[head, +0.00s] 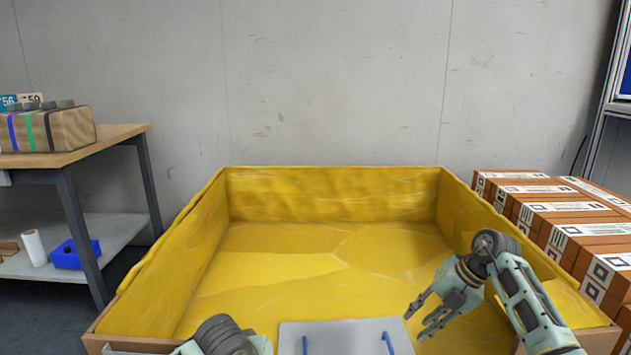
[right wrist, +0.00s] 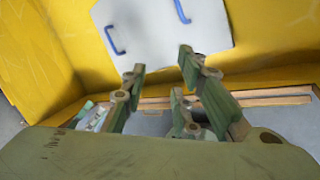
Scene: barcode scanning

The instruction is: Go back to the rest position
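My right gripper (head: 415,318) is at the right side of the yellow-lined bin (head: 330,207), above its floor. Its fingers are apart with nothing between them. The right wrist view also shows the right gripper (right wrist: 160,72) open and empty. Part of my left arm (head: 225,338) shows at the bottom edge of the head view, but its fingers cannot be made out. No object is held in the right gripper.
A grey panel (head: 345,338) with two blue handles lies at the bin's front; it also shows in the wrist view (right wrist: 160,30). Stacked orange-brown boxes (head: 560,215) stand right of the bin. A workbench (head: 110,140) stands left. The bin's middle is empty.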

